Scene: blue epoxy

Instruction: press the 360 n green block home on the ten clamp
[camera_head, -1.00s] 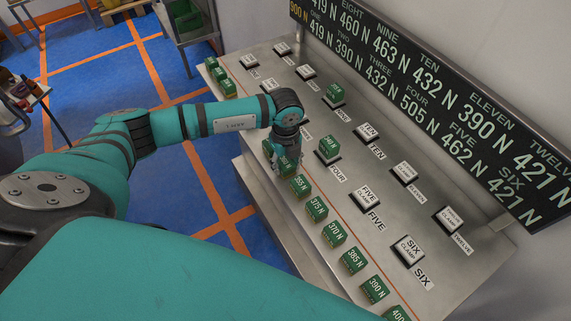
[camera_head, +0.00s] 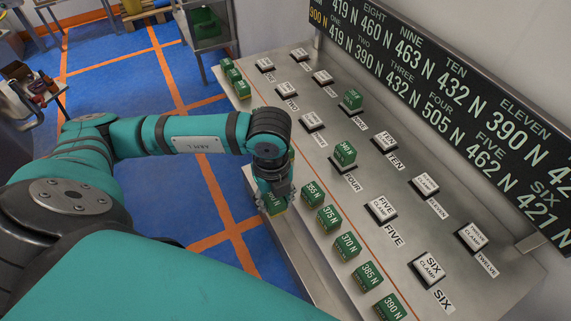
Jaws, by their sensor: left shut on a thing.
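My left gripper (camera_head: 274,198) points down at the front edge of the steel console and is shut on a green block (camera_head: 276,207). Its label is partly hidden and only its end, "0 N", reads clearly. I cannot tell whether the block touches the surface. The ten clamp (camera_head: 383,141) is a pale square pad on a dark base in the back row, bare on top, with its TEN label (camera_head: 397,163) beside it. It lies up and to the right of the gripper. My right gripper is not in view.
Green blocks marked 355 N (camera_head: 313,194), 375 N (camera_head: 329,219) and more line the front edge. A block (camera_head: 345,154) stands on clamp four and another (camera_head: 352,100) on clamp nine. A force board (camera_head: 465,110) stands behind. Clamps five (camera_head: 380,208) and six (camera_head: 430,267) are bare.

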